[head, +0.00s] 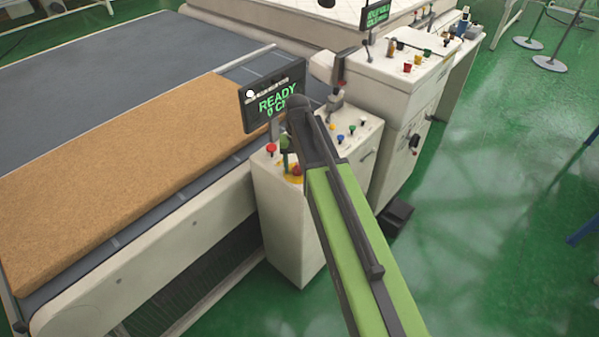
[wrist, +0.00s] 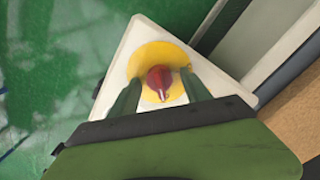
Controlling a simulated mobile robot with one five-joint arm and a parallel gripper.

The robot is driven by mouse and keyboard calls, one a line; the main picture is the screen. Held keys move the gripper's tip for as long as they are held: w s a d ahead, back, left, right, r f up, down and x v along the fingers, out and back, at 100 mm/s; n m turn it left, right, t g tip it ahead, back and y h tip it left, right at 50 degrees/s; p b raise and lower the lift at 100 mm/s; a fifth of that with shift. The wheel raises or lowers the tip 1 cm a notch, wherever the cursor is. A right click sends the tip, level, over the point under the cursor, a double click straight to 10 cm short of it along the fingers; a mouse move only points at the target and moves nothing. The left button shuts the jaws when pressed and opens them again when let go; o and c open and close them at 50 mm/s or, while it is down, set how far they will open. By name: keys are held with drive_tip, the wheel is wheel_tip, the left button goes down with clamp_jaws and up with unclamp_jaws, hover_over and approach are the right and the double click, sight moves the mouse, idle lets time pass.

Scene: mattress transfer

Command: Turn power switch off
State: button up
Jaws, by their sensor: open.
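The power switch is a red rotary knob on a round yellow plate (wrist: 150,56). In the wrist view the red knob (wrist: 158,78) sits between the two green fingers of my gripper (wrist: 161,80). The fingers are open, one on each side of the knob; I cannot tell whether either touches it. A pale mark shows on the knob's lower part. In the head view the red knob (head: 296,169) shows on top of the front white control cabinet (head: 285,220), and my gripper (head: 290,158) is over it, partly hiding the yellow plate.
A display (head: 272,100) reading "READY" stands behind the gripper, close to my arm. A red button (head: 271,148) and several small coloured buttons share the cabinet top. A brown mattress (head: 120,165) lies on the conveyor at left. Green floor is open at right.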

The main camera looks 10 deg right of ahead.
drive_tip(key=shift+c, duration=0.2)
clamp_jaws()
drive_tip(key=shift+d, duration=0.4)
drive_tip(key=shift+a, duration=0.3)
drive_tip(key=shift+n, duration=1.9)
drive_tip(key=n, duration=0.4)
drive_tip(key=shift+a+n, duration=0.1)
drive_tip(key=shift+n, duration=0.2)
drive_tip(key=n, duration=0.5)
drive_tip(key=shift+n, duration=2.3)
drive_tip(key=shift+r, duration=0.1)
